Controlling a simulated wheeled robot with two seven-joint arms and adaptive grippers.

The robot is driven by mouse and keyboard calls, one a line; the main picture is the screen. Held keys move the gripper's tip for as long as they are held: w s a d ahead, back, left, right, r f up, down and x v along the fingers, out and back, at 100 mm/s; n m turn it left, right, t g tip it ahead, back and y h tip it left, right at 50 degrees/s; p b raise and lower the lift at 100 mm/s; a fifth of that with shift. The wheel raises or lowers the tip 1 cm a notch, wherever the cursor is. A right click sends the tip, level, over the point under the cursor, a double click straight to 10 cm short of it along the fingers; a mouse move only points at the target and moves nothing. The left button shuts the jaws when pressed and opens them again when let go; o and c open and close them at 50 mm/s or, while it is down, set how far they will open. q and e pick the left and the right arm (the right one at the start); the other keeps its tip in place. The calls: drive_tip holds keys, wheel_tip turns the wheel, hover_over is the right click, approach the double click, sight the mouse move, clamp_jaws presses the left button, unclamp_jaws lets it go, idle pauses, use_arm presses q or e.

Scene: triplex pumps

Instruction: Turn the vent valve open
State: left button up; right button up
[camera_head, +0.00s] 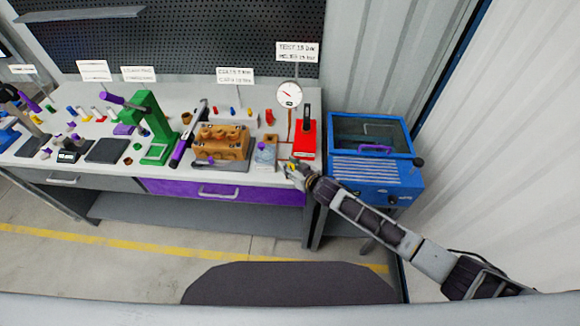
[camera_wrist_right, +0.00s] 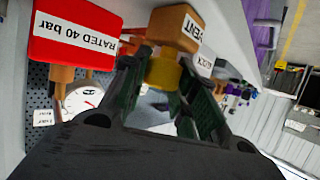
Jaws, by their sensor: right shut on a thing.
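The vent valve shows in the right wrist view as a yellow knob (camera_wrist_right: 163,72) beside a brown block (camera_wrist_right: 173,27) labelled "VENT". My right gripper (camera_wrist_right: 158,80) has its two dark green fingers on either side of the knob and is shut on it. In the head view my right gripper (camera_head: 292,168) is at the bench's right front edge, just in front of the red block (camera_head: 305,140); the knob is too small there to make out clearly. I cannot tell how far the valve is turned. My left gripper is not in view.
The red block, marked "RATED 40 bar", also shows in the wrist view (camera_wrist_right: 72,40), near a pressure gauge (camera_wrist_right: 84,98). A blue cabinet (camera_head: 372,150) stands right. The floor (camera_head: 130,262) before the bench is clear.

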drive_tip(key=shift+w+n+g+y, duration=0.1)
drive_tip(key=shift+n+g+y, duration=1.85)
drive_tip(key=shift+n, duration=0.55)
drive_tip(key=shift+o, duration=0.2)
drive_tip(key=shift+n+g+y+b, duration=0.65)
drive_tip(key=shift+n+g+b, duration=0.25)
drive_tip(key=shift+n+g, duration=0.7)
drive_tip(key=shift+f+n+g+y+b, duration=0.15)
drive_tip(key=shift+n+g+y+b, duration=0.15)
drive_tip(key=shift+n+g+b, duration=2.1)
drive_tip(key=shift+g+b, duration=0.85)
drive_tip(key=shift+b, duration=0.05)
drive_tip(key=o, duration=1)
